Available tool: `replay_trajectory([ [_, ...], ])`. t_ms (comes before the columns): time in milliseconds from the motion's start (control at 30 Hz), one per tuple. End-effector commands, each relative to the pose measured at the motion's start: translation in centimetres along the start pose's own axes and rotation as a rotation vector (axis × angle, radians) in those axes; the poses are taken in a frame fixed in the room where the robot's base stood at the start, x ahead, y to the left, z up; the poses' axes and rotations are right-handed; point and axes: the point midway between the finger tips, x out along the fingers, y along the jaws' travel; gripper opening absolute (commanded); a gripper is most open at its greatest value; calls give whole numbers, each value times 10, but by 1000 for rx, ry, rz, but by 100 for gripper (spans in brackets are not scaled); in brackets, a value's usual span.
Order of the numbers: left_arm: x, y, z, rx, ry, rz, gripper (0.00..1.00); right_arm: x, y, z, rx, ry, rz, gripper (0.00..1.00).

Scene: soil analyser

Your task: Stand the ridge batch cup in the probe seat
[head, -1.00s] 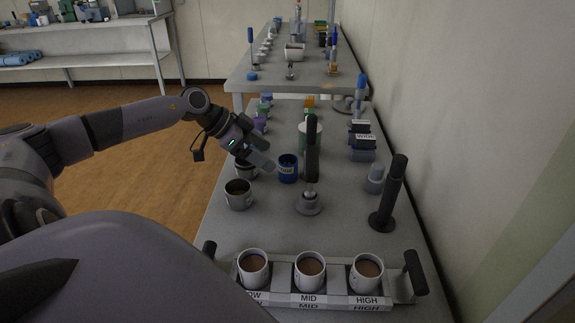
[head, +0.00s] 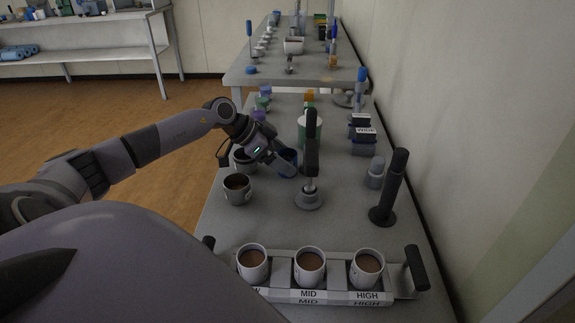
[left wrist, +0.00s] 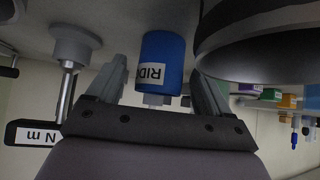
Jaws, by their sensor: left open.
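The ridge batch cup (head: 287,158) is blue and stands on the bench near its middle. In the left wrist view the cup (left wrist: 163,58), with a white label reading "RIDG", appears between the spread fingers. My left gripper (left wrist: 157,85) is open, with a finger on each side of the cup; I cannot tell whether either touches it. In the head view the left gripper (head: 282,158) partly covers the cup. A round grey base (head: 308,199) with a dark upright handle stands just right and nearer; I cannot tell whether it is the probe seat. My right gripper is not in view.
Two dark-rimmed cups (head: 237,188) (head: 245,160) stand close left of the blue cup. A rack (head: 330,297) with LOW, MID and HIGH cups lies at the near end. A black post (head: 390,188) stands at right. The bench between rack and grey base is clear.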

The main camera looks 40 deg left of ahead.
Motion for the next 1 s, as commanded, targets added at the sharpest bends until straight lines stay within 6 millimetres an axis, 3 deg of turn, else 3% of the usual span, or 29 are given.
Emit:
replay_trajectory([
  [267, 3, 0, 0, 0, -1, 0, 80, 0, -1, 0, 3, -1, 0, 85],
  [433, 2, 0, 0, 0, -1, 0, 28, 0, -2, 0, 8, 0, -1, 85],
  [467, 2, 0, 0, 0, -1, 0, 23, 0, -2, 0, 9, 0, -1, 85],
  [533, 2, 0, 0, 0, 0, 0, 23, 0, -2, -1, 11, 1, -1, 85],
  [567, 2, 0, 0, 0, 0, 0, 18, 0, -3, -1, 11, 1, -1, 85],
  [833, -1, 0, -3, 1, 1, -1, 17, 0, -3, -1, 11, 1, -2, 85],
  [1000, -13, -1, -16, 4, 2, -3, 17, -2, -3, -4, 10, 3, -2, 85],
])
